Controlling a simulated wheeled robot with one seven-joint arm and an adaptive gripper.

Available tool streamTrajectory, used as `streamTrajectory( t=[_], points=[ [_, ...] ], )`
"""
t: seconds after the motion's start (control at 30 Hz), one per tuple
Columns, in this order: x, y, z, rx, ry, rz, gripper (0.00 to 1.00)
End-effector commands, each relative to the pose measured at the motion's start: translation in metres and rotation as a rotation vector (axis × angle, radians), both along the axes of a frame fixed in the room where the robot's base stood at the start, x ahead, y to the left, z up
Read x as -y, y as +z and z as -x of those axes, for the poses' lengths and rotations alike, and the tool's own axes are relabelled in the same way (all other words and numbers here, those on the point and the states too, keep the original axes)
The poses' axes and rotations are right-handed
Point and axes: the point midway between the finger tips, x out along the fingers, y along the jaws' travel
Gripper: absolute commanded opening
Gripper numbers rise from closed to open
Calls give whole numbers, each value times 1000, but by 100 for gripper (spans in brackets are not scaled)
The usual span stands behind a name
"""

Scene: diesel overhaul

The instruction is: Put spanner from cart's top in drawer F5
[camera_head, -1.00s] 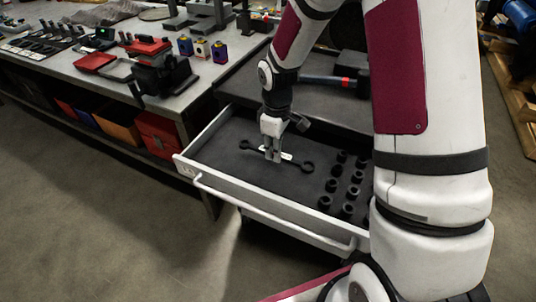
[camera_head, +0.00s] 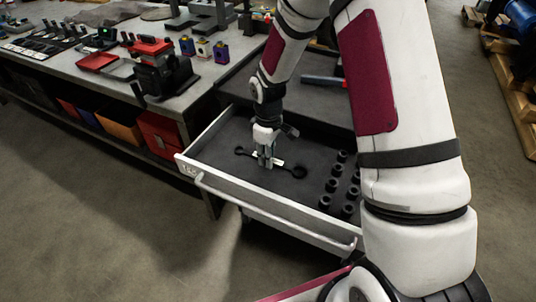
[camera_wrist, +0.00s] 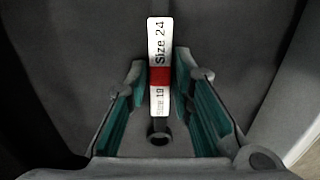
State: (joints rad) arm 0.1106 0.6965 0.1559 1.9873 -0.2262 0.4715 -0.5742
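The spanner (camera_head: 294,170) is dark with ring ends and lies nearly level low inside the open drawer, at or just above its floor; exact contact is unclear. In the wrist view its ring end (camera_wrist: 159,135) shows below a white label (camera_wrist: 159,45) reading Size 24 and Size 19, with a red band. My gripper (camera_head: 265,163) points down over the spanner's middle. The pulled-out drawer (camera_head: 270,206) has a front label too blurred to read.
Several black sockets (camera_head: 338,182) stand in the drawer's right part. The cart's top (camera_head: 240,85) is behind, with a dark, red-marked tool (camera_head: 322,80) on it. A workbench (camera_head: 110,75) with a vise (camera_head: 160,75) stands at left. The drawer floor left of the sockets has free room.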

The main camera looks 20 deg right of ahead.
Motion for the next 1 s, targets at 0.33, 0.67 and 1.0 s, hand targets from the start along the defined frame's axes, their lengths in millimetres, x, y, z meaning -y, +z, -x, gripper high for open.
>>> streamTrajectory(
  t=[0.33,0.67,1.0],
  points=[
    [0,1,0,0,0,0,36],
    [0,45,-2,6,-3,-1,36],
    [0,107,-1,4,-1,1,36]
  ],
)
